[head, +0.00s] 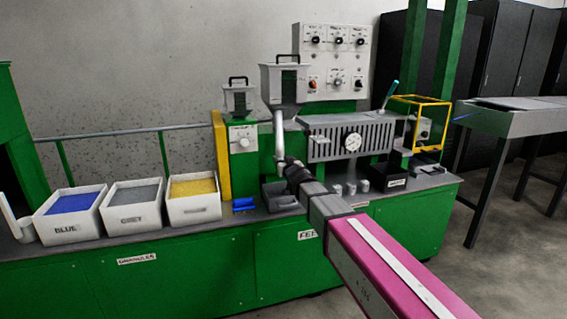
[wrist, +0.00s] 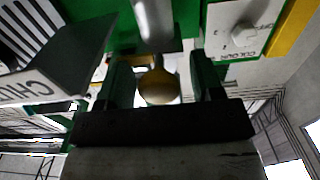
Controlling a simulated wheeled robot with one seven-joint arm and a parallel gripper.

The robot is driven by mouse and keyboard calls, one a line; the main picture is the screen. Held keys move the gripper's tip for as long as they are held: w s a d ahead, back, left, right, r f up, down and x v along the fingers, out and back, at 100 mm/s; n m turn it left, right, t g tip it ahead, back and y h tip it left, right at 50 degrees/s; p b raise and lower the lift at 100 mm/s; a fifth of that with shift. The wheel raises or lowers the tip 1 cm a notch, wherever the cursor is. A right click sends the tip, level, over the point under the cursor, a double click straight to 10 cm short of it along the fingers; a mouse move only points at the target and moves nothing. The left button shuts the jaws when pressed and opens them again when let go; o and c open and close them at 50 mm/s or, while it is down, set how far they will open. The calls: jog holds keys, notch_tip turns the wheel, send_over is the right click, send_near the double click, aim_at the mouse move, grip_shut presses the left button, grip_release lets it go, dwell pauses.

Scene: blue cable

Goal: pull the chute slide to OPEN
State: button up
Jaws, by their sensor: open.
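A round tan knob (wrist: 157,86) shows between my gripper's fingers in the wrist view, below a pale grey chute pipe (wrist: 153,22). I take it for the chute slide's handle; the slide plate and any OPEN marking cannot be made out. My gripper (wrist: 161,66) is open, with one dark finger on each side of the knob and a gap visible on both sides. In the head view my gripper (head: 287,165) is at the lower end of the chute pipe (head: 279,130), and my arm hides the knob there.
A grey tray (wrist: 52,84) with partly visible "CHU" lettering is close on the wrist view's left. A dark bin (head: 280,197) sits below my gripper in the head view. Small metal cups (head: 350,188) stand to the right, blue pieces (head: 243,204) to the left.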

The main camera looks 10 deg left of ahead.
jog(key=shift+w+a, duration=0.25)
jog(key=shift+w, duration=0.2)
jog(key=c, duration=0.9)
jog(key=v, duration=0.4)
jog(key=shift+s+d, duration=0.15)
jog(key=shift+s, duration=0.1)
jog(key=shift+c, duration=0.2)
jog(key=o, duration=0.9)
jog(key=shift+o, duration=0.2)
